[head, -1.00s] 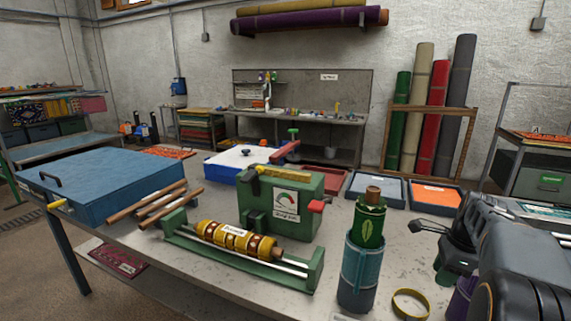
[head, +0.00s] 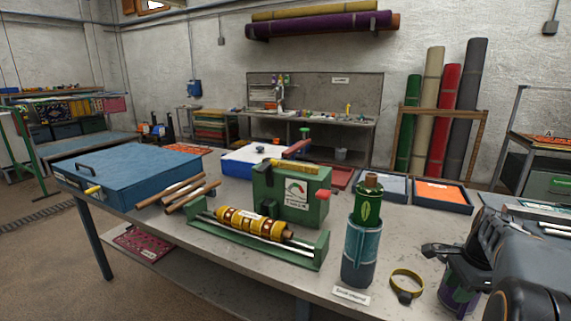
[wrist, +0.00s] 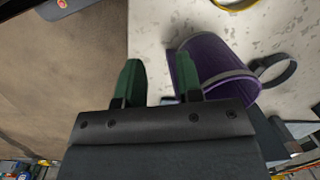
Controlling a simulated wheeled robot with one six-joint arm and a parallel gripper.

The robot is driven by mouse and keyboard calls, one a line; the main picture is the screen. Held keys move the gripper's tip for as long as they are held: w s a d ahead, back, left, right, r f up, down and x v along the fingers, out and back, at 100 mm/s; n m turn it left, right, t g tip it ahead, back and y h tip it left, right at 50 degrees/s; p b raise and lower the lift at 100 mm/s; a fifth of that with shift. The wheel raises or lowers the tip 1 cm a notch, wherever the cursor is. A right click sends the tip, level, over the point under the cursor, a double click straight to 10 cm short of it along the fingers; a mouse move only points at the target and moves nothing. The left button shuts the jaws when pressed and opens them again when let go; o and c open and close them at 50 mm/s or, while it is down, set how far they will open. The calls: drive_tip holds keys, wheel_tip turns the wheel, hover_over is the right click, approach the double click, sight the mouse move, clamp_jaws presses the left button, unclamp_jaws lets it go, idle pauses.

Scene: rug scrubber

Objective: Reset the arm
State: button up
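My gripper (wrist: 158,75) has two green fingers, which stand apart in the wrist view. I see no object held between them. Its right finger overlaps the side of a purple cup (wrist: 215,65) on the table; I cannot tell whether they touch. My dark arm comes in from the right edge of the head view, with its gripper end low over the table's right front edge, partly hidden by its own links.
A green bottle in a teal holder (head: 361,235) stands left of the arm, with a yellow ring (head: 407,283) beside it. A green roller rig (head: 255,232), green press box (head: 290,195), blue box (head: 135,178) and trays (head: 440,194) fill the grey table (head: 230,262).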

drive_tip(key=s+a+r+n+t+p, duration=0.1)
drive_tip(key=s+a+n+p, duration=0.1)
drive_tip(key=a+n, duration=0.4)
drive_tip(key=s+a+r+n+p, duration=0.2)
drive_tip(key=s+a+n, duration=0.3)
drive_tip(key=a, duration=0.5)
drive_tip(key=s+a+r+n+t+h+p, duration=0.1)
drive_tip(key=s+a+r+n+p, duration=0.1)
drive_tip(key=a+n, duration=0.5)
drive_tip(key=shift+s+a+n+t+p, duration=0.35)
drive_tip(key=shift+s+n+p, duration=0.25)
drive_tip(key=shift+s+p, duration=0.2)
